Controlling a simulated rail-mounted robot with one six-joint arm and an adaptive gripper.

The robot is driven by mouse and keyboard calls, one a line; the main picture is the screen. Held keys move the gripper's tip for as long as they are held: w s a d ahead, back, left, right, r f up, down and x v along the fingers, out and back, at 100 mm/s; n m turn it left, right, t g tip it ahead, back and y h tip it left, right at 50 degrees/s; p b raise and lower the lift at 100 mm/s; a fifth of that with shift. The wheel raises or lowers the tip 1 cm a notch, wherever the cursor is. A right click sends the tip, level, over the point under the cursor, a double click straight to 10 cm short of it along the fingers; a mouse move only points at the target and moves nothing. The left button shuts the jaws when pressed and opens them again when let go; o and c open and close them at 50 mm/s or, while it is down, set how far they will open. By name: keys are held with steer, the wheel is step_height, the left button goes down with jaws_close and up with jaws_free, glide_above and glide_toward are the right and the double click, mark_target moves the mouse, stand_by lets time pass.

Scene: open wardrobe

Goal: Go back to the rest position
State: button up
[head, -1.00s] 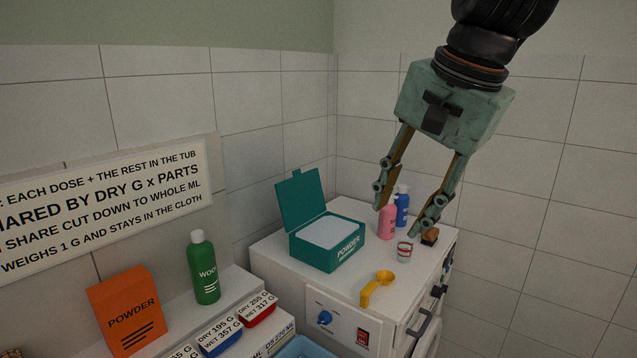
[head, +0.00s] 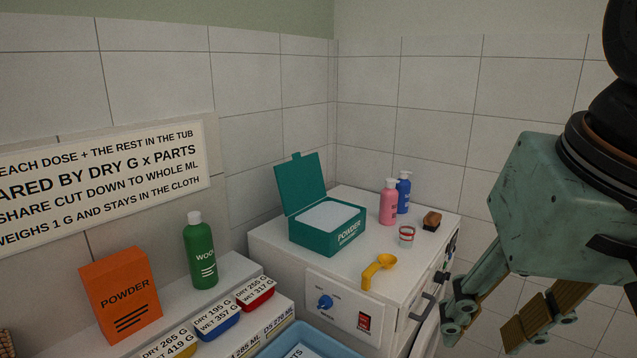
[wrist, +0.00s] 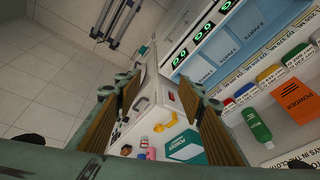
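My gripper (head: 487,326) is at the lower right of the head view, in front of and to the right of the white cabinet (head: 275,245). Its two fingers are spread apart with nothing between them. In the wrist view, the gripper's fingers (wrist: 160,110) stand wide at either side, and the cabinet top with its items shows beyond them. The fingertips touch nothing that I can see.
On the cabinet stand an open teal powder box (head: 318,240), a yellow scoop (head: 378,270), a small cup (head: 406,237), pink (head: 388,205) and blue (head: 403,192) bottles and a brown block (head: 432,220). A green bottle (head: 201,255) and orange box (head: 122,297) stand left.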

steer(key=s+d+f+n+b, duration=0.1)
steer(key=s+f, duration=0.3)
steer(key=s, duration=0.1)
steer(key=shift+s+d+f+n, duration=0.2)
steer(key=shift+n, duration=0.2)
steer(key=shift+r, duration=0.1)
step_height(320, 180, up, 10)
steer(key=p, duration=1)
steer(key=shift+r, duration=0.25)
